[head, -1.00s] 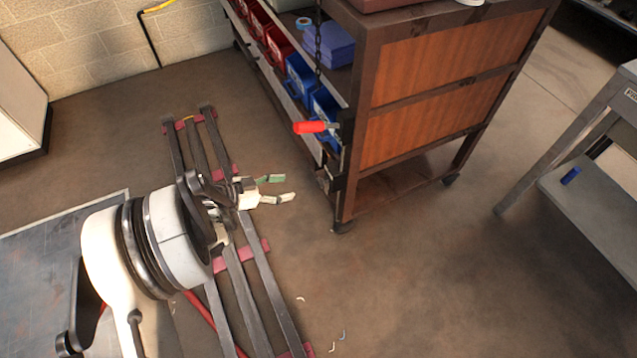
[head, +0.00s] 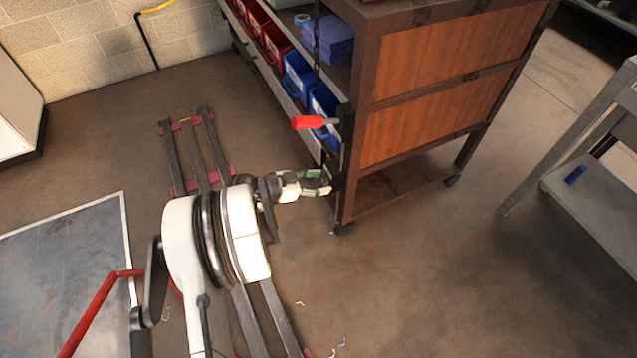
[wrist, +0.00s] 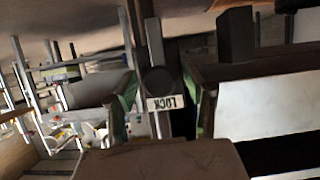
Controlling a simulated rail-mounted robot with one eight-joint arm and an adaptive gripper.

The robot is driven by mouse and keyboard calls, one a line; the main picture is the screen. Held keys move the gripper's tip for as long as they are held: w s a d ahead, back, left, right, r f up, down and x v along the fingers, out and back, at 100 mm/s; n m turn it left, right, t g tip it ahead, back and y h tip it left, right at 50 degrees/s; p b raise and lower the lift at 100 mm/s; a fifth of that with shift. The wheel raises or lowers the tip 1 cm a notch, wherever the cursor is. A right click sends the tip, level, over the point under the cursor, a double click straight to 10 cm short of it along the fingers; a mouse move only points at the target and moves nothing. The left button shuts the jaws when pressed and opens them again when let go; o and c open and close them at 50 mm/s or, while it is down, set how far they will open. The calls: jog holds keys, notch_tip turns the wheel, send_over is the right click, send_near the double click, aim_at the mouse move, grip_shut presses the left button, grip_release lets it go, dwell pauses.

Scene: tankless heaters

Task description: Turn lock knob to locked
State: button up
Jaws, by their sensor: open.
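A dark round lock knob (wrist: 158,80) shows in the middle of the wrist view. A pale label reading "LOCK" (wrist: 165,102), upside down in this picture, lies just below it. My gripper (wrist: 160,98) is open, with one green-padded finger on each side of the knob and label; I cannot tell whether either finger touches the knob. In the head view my gripper (head: 322,183) is at the lower left corner of the brown cart (head: 430,104), by its dark bracket. The knob itself is hidden or too small to make out there.
A red-handled lever (head: 308,122) sticks out from the cart just above my gripper. Blue bins (head: 300,78) and red bins (head: 275,45) line the cart's shelf. A grey table (head: 600,200) stands at the right. Open floor lies in front of the cart.

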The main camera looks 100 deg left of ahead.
grip_shut()
dwell(0.3)
jog(key=shift+w, duration=0.1)
